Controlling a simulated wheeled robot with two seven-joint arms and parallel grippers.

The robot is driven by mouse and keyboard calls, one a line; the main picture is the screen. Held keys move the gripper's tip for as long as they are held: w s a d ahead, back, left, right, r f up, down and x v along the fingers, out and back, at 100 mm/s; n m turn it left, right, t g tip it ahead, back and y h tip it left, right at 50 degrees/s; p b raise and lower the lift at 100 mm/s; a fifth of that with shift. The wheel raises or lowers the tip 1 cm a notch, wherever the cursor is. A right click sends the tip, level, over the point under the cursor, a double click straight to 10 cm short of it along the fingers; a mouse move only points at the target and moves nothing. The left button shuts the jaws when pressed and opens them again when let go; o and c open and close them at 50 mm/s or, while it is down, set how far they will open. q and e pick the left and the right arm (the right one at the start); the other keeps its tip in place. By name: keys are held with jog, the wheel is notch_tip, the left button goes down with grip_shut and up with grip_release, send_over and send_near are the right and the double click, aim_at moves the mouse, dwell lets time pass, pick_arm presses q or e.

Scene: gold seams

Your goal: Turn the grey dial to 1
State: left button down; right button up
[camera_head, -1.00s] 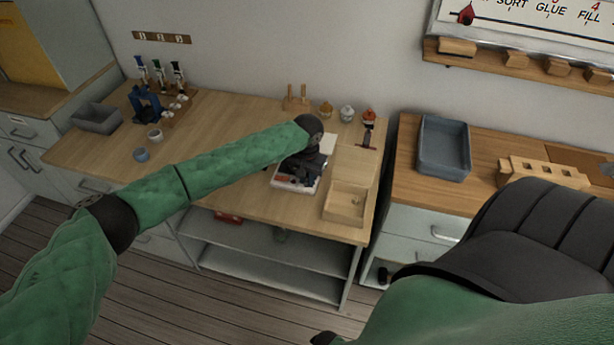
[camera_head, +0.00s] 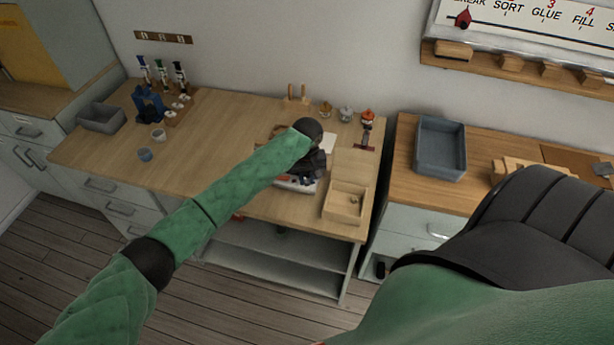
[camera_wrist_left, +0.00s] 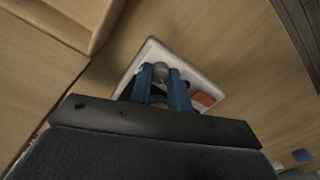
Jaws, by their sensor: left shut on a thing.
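The grey dial (camera_wrist_left: 160,70) is a small round knob on a white box (camera_wrist_left: 150,50) with an orange-red patch. In the left wrist view my left gripper (camera_wrist_left: 163,76) has its two blue fingers on either side of the dial and is shut on it. In the head view the left gripper (camera_head: 299,168) covers the dial; only the lower edge of the white box (camera_head: 294,186) shows beneath it. The dial's marks and its setting cannot be read. My right gripper is not in view.
A wooden compartment box (camera_head: 345,203) stands just right of the white box. Small jars (camera_head: 346,114) and a wooden rack (camera_head: 297,95) stand behind. A grey tray (camera_head: 441,147) is on the right-hand bench. The left-hand middle of the bench is mostly clear.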

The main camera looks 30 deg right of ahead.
aim_at(307, 180)
pick_arm(q)
jog(key=shift+w, duration=0.1)
jog(key=c, duration=1.6)
grip_release()
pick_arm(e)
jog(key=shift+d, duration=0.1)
pick_arm(q)
jog(key=shift+r, duration=0.1)
